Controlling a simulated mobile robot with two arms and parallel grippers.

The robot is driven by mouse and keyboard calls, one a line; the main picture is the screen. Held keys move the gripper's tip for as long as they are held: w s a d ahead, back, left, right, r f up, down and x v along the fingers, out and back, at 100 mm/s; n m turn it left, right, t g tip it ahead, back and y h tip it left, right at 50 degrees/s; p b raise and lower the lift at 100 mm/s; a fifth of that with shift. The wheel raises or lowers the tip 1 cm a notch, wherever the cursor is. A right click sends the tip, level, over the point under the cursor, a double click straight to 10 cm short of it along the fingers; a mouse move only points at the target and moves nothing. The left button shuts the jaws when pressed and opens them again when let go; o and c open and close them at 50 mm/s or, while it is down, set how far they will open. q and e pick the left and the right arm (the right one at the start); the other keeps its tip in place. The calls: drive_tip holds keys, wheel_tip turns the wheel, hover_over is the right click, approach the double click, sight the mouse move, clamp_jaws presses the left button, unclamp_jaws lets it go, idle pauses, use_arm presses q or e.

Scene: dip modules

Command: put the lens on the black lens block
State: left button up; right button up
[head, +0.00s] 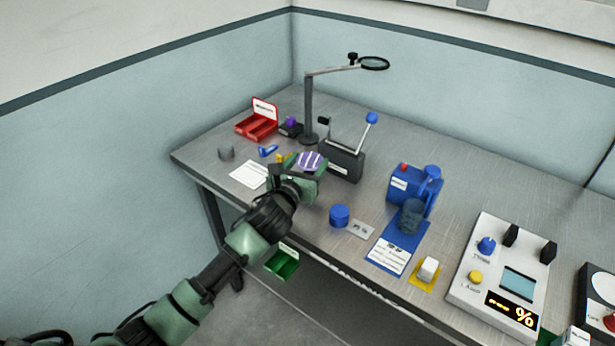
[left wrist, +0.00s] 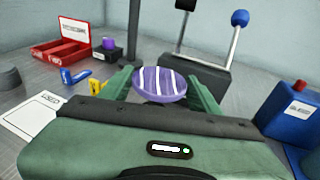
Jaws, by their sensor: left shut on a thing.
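My left gripper (head: 305,169) is shut on a round purple lens (head: 309,160) with white stripes, above the left part of the bench. In the left wrist view the lens (left wrist: 158,84) sits tilted between the two green fingers. A small black block (head: 290,130) with a purple piece on top stands behind it, beside the red tray; it also shows in the left wrist view (left wrist: 108,53). I cannot tell for sure that this is the lens block. A larger black block (head: 342,162) with a blue-knobbed lever stands just right of the gripper. My right gripper is not in view.
A red tray (head: 257,126) stands at the back left. A magnifier stand (head: 309,100) rises behind the gripper. A white card (head: 248,175), a blue clip (head: 267,151) and a grey cup (head: 226,153) lie left. Blue device (head: 405,190) and white meter (head: 500,270) stand right.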

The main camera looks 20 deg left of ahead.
use_arm(q)
drive_tip(key=shift+f, duration=2.05)
drive_tip(key=shift+f+b, duration=0.2)
drive_tip(key=shift+b, duration=0.1)
drive_tip(key=o, duration=1.3)
drive_tip(key=shift+r, duration=0.25)
drive_tip(key=s, duration=0.4)
drive_tip(key=s+r, duration=0.1)
drive_tip(key=s, duration=0.7)
drive_tip(key=shift+a+r, duration=0.25)
drive_tip(key=shift+r, duration=0.1)
